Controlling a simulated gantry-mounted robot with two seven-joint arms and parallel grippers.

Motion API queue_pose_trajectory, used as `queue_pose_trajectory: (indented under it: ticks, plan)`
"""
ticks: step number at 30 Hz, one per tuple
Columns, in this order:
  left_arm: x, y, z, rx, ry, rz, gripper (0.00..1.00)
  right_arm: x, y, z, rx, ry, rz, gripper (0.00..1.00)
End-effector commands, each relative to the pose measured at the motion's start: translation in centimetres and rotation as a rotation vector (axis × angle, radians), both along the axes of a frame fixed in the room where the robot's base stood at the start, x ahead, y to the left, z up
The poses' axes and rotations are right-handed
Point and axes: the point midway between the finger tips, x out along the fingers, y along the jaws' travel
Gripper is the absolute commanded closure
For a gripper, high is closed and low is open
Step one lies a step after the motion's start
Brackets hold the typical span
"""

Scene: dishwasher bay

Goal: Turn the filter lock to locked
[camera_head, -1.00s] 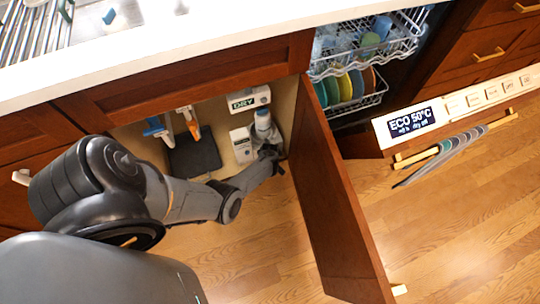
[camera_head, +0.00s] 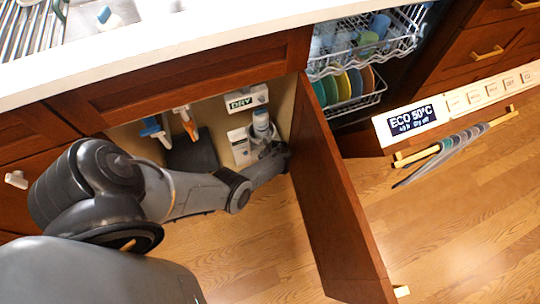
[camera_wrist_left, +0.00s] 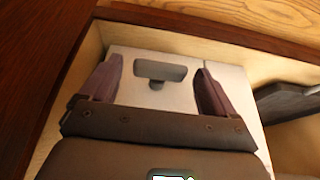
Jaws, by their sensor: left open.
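My left arm reaches into the open cabinet under the counter in the head view. Its gripper is at the far end near the cabinet's right side, mostly hidden by the wrist. In the left wrist view my left gripper (camera_wrist_left: 158,80) is open, with one dark finger on each side of a small grey T-shaped part (camera_wrist_left: 160,72) on a pale panel. The fingers are apart from it sideways; I cannot tell the depth. This part may be the filter lock, but no marking on it is readable. My right gripper is not in view.
The open cabinet door (camera_head: 335,200) stands close to the right of my left wrist. A white DRY box (camera_head: 247,98), a smaller white box (camera_head: 239,146) and spray bottles (camera_head: 156,131) are in the cabinet. The dishwasher rack (camera_head: 350,95) holds dishes.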

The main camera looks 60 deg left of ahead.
Motion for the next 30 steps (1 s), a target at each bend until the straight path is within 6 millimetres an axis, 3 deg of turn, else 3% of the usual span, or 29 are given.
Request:
queue_pose_trajectory:
  ticks: [8,21,30]
  plan:
    - [0.0,-0.3,1.2,0.000,-0.001,0.001,0.11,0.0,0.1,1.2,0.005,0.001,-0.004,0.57]
    - [-0.3,-2.8,7.2,0.000,0.000,0.000,0.11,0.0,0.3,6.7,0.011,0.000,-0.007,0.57]
    - [-0.4,-3.9,9.7,0.000,0.000,0.000,0.11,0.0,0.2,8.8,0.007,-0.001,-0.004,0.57]
